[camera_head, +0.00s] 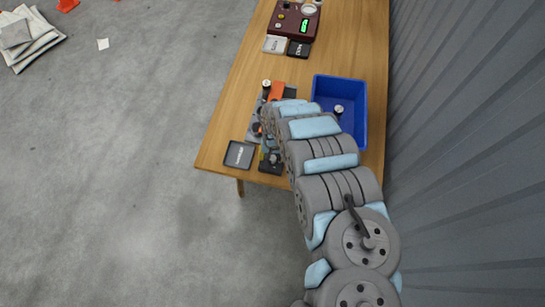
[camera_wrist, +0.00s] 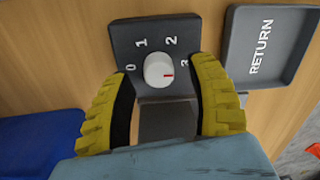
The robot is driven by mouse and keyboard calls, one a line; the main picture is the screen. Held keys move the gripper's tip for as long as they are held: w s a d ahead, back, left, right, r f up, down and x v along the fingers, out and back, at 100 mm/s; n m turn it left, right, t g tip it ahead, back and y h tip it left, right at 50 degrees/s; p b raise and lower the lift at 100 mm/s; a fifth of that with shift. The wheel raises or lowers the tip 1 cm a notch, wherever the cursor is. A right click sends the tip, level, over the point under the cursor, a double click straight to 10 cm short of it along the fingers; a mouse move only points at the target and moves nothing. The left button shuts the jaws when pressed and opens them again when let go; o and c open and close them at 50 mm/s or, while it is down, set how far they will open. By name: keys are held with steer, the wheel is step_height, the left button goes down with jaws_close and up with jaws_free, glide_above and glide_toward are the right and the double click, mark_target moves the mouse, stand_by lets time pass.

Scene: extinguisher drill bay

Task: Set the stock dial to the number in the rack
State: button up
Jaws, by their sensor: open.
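The stock dial (camera_wrist: 125,40) is a dark plate marked 0, 1, 2 and 3 with a round white knob (camera_wrist: 158,70). The knob's red mark points right and slightly down, on the side of the 3. My gripper (camera_wrist: 162,68) is open, its yellow fingers on either side of the knob; contact cannot be told. In the head view the dial (camera_head: 271,168) is at the table's near end, partly behind my arm. The grey rack (camera_head: 254,116) with dark, round-topped items is beyond it. My arm hides part of the rack, so its full contents cannot be counted.
A dark RETURN tray (camera_wrist: 263,45) lies beside the dial; it also shows in the head view (camera_head: 239,155). A blue bin (camera_head: 352,88) holds one round-topped item (camera_head: 339,110). A maroon console (camera_head: 292,20) stands at the far end. Bare wooden table (camera_head: 240,100) shows at left.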

steer(key=shift+s+f, duration=0.1)
steer(key=shift+f, duration=0.45)
jaws_close()
